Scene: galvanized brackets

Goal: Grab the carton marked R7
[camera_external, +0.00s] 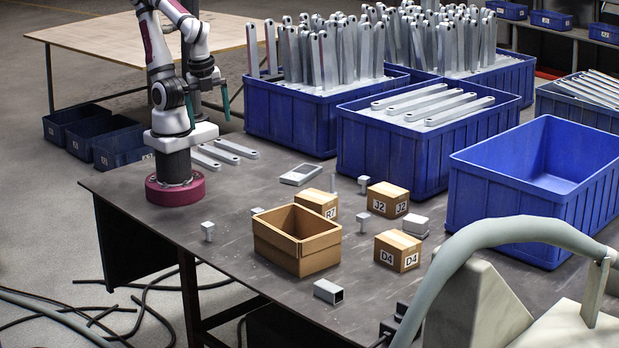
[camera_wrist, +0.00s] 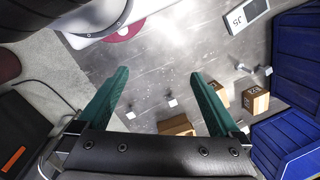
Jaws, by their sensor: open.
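The carton marked R7 (camera_external: 316,204) is a small brown cube on the dark table, just behind the open cardboard box (camera_external: 297,241), which hides part of its lower front. Its label faces front right. In the wrist view a small brown carton (camera_wrist: 219,93) near the right finger looks like it, but its label is not readable. My gripper (camera_external: 208,106) is open and empty, high above the left part of the table and well to the left of R7. Its two green fingers also show wide apart in the wrist view (camera_wrist: 159,73).
Carton J2 (camera_external: 388,200) stands right of R7, and carton D4 (camera_external: 398,251) nearer the front. Small metal blocks (camera_external: 328,291) are scattered around. An empty blue bin (camera_external: 540,185) and a blue bin of metal bars (camera_external: 425,135) stand behind and right. A grey device (camera_external: 300,174) lies flat behind.

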